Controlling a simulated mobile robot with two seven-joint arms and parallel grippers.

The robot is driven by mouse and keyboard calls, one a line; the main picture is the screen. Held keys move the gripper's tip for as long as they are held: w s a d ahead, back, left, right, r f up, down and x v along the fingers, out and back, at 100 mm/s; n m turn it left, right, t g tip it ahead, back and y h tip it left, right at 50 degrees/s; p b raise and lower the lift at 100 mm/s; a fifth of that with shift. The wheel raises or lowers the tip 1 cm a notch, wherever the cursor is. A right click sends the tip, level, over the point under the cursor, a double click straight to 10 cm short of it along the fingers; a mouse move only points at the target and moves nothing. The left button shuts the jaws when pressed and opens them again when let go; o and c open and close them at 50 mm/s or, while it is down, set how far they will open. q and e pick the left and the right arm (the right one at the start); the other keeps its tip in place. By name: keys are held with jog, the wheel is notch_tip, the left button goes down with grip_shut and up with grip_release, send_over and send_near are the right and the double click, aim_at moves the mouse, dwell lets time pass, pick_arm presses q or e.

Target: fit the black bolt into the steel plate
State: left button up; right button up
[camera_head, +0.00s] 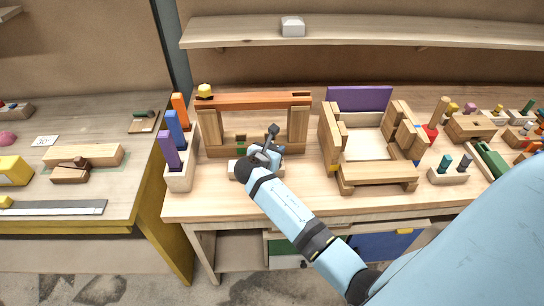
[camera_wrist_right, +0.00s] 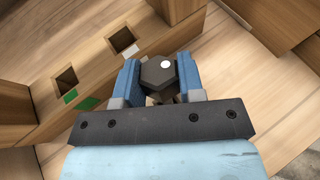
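The black bolt shows in the right wrist view as a dark hexagonal head (camera_wrist_right: 158,72) between my blue fingers. My right gripper (camera_wrist_right: 158,78) appears shut on it, with a finger against each side; the shank is mostly hidden. In the head view my right gripper (camera_head: 275,150) is over the workbench, in front of a wooden frame and over a pale block (camera_head: 241,169). I cannot make out a steel plate for certain; a flat grey metal strip (camera_head: 52,207) lies on the left table. My left gripper is not in view.
A wooden frame (camera_head: 209,127) with an orange-brown top bar stands behind the gripper; its base has square holes (camera_wrist_right: 122,39). A pale rack (camera_head: 181,176) with coloured blocks is left. A wooden box assembly (camera_head: 375,174) stands right. Some bench front is clear.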

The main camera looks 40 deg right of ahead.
jog(key=shift+c, duration=1.2)
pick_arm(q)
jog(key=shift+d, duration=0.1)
pick_arm(e)
jog(key=shift+r, duration=0.15)
